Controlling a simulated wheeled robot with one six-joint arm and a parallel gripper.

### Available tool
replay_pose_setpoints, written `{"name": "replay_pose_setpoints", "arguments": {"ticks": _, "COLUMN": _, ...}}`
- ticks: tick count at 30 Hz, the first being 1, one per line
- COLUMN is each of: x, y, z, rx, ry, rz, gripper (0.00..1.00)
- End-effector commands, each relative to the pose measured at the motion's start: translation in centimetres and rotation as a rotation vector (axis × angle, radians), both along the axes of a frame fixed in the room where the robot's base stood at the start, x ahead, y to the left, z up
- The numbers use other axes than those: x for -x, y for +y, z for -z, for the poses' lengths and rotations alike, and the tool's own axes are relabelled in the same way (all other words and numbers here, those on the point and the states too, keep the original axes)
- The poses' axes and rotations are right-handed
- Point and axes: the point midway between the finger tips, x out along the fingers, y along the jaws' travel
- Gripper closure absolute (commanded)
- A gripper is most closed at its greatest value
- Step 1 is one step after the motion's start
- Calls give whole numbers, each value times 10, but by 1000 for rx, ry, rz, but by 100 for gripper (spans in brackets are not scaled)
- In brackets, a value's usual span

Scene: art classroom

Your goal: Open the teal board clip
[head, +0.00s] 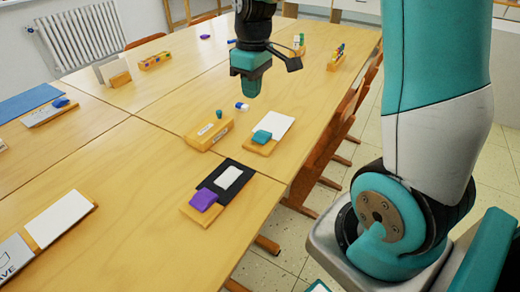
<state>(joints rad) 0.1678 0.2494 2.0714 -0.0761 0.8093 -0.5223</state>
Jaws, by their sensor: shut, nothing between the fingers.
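The teal board clip (262,136) sits at the near edge of a small wooden board (265,149). A white sheet (276,126) lies on the board behind the clip. The clip looks flat and low, but at this size I cannot tell whether it is open or shut. My gripper (252,92) points down above the table, behind and a little left of the clip in the picture. It is shut, empty and apart from the clip.
A wooden block (209,134) stands just left of the clip's board, with a small blue-and-white item (242,106) behind it. The table's right edge is close to the teal clip's board.

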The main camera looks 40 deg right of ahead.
Motion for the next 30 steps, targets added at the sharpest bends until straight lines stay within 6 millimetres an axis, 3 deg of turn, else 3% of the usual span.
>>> {"name": "replay_pose_setpoints", "arguments": {"ticks": 1, "x": -7, "y": -18, "z": 18, "rx": 14, "ry": 12, "rz": 17, "gripper": 100}}
{"name": "replay_pose_setpoints", "arguments": {"ticks": 4, "x": -13, "y": -36, "z": 27, "rx": 32, "ry": 24, "rz": 27, "gripper": 100}}
{"name": "replay_pose_setpoints", "arguments": {"ticks": 17, "x": -13, "y": -38, "z": 30, "rx": 36, "ry": 27, "rz": 27, "gripper": 100}}
{"name": "replay_pose_setpoints", "arguments": {"ticks": 22, "x": -12, "y": -37, "z": 55, "rx": 34, "ry": 31, "rz": 27, "gripper": 100}}
{"name": "replay_pose_setpoints", "arguments": {"ticks": 30, "x": -12, "y": -36, "z": 114, "rx": 34, "ry": 32, "rz": 26, "gripper": 100}}
